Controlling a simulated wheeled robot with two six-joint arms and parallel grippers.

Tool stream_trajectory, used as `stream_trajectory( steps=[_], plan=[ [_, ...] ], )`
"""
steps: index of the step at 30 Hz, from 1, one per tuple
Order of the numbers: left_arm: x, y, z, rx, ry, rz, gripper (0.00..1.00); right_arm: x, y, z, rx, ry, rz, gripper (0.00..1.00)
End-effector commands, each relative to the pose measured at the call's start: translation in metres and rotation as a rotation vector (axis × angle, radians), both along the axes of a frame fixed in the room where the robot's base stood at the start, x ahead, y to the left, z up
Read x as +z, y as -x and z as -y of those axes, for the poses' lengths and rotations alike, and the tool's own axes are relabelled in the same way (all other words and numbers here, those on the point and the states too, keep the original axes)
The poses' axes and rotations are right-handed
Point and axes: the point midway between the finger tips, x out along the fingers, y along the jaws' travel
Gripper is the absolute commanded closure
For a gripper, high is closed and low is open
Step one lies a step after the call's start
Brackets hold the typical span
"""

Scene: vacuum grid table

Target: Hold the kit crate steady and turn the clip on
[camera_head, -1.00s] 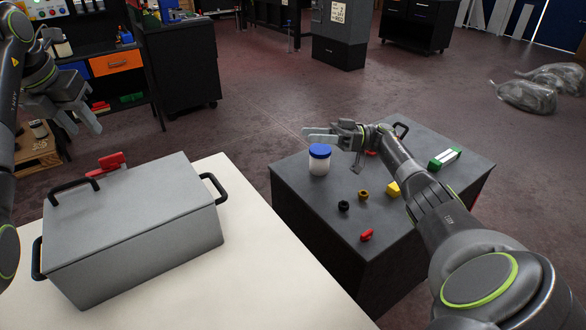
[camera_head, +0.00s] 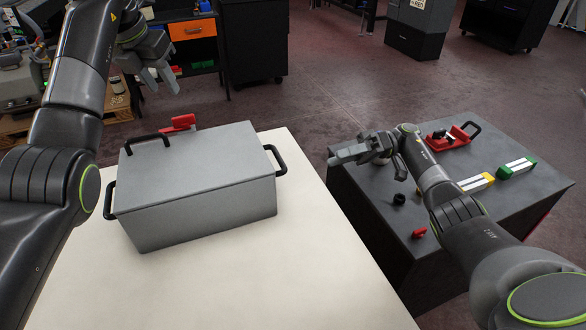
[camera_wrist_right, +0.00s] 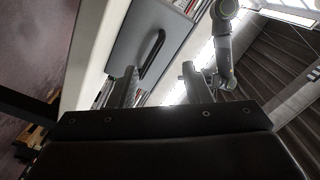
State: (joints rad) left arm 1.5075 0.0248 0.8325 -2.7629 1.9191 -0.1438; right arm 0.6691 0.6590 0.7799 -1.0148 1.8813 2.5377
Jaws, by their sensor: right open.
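The kit crate (camera_head: 197,185) is a grey lidded box on the white table, with black handles on its lid and ends. A red clip-like part (camera_head: 179,123) shows at its far side; its lower portion is hidden by the lid. My left gripper (camera_head: 165,82) is in the air beyond the crate, above and left of the red part. It is open and empty. My right gripper (camera_head: 338,155) is open and empty, right of the crate, over the dark cabinet's left edge. The right wrist view shows its spread fingers (camera_wrist_right: 158,88) and the crate (camera_wrist_right: 133,30) with a black handle beyond them.
The white table (camera_head: 300,260) is clear in front of the crate. The dark cabinet (camera_head: 365,215) holds a red tray (camera_head: 450,140), yellow and green pieces, a black ring (camera_head: 399,199) and a small red piece (camera_head: 419,233). An orange-drawer bench stands behind.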

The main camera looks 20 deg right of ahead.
Motion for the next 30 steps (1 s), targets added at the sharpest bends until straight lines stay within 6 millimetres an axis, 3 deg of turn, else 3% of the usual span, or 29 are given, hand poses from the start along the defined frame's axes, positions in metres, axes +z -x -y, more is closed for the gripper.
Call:
stream_trajectory(
  steps=[18,24,30],
  plan=[
    [0.000,0.000,0.000,0.000,0.000,0.000,0.64,0.000,0.002,-0.110,0.002,-0.003,0.003,0.56],
    [0.000,0.000,0.000,0.000,0.000,0.000,0.64,0.000,0.002,-0.134,0.001,-0.002,0.001,0.56],
    [0.000,0.000,0.000,0.000,0.000,0.000,0.64,0.000,0.002,-0.142,-0.001,-0.001,0.001,0.56]
  ],
)
